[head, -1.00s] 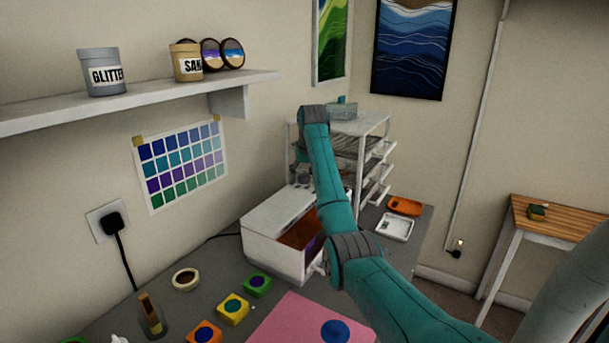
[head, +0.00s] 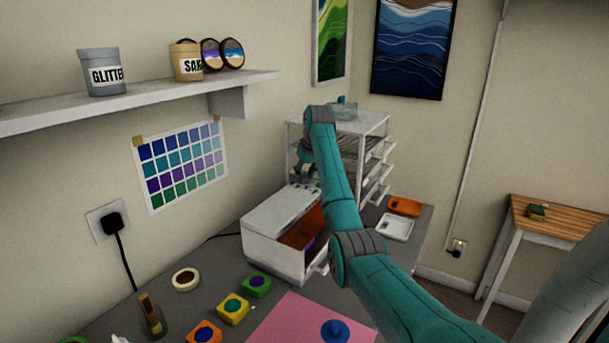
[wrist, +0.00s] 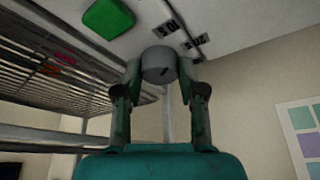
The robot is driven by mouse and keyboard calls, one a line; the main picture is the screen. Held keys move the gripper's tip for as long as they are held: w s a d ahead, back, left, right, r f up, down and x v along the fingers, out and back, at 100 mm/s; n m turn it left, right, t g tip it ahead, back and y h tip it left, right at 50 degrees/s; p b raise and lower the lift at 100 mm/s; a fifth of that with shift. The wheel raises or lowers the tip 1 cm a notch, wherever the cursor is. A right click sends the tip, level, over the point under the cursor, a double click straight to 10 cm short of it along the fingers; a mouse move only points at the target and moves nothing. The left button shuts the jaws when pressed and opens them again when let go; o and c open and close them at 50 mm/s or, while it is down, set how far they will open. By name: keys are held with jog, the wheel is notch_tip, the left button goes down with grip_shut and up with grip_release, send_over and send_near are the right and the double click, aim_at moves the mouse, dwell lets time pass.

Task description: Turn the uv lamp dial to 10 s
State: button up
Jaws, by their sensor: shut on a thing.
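The uv lamp (head: 275,254) is a white box on the grey bench in the head view, with an orange inside showing at its open front. In the wrist view its grey round dial (wrist: 159,62) sits between the fingertips of my gripper (wrist: 160,72), which is shut on it. A small dark mark shows on the dial. A green button (wrist: 108,18) is on the same white face. In the head view my gripper is small and partly hidden by my arm.
A white rack (head: 372,125) stands behind the lamp. An orange tray (head: 405,206) and a white tray (head: 396,227) lie to its right. Several coloured blocks, a ring (head: 186,279) and a pink mat (head: 300,325) are in front. A shelf (head: 150,100) juts out above left.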

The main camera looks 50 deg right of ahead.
jog(key=shift+n+y, duration=0.4)
jog(key=shift+n, duration=0.7)
jog(key=o, duration=1.1)
jog(key=shift+d, duration=0.1)
jog(key=shift+o, duration=0.2)
jog(key=shift+t, duration=0.3)
jog(key=v, duration=0.7)
jog(key=shift+r, duration=0.15)
jog(key=shift+s, duration=0.1)
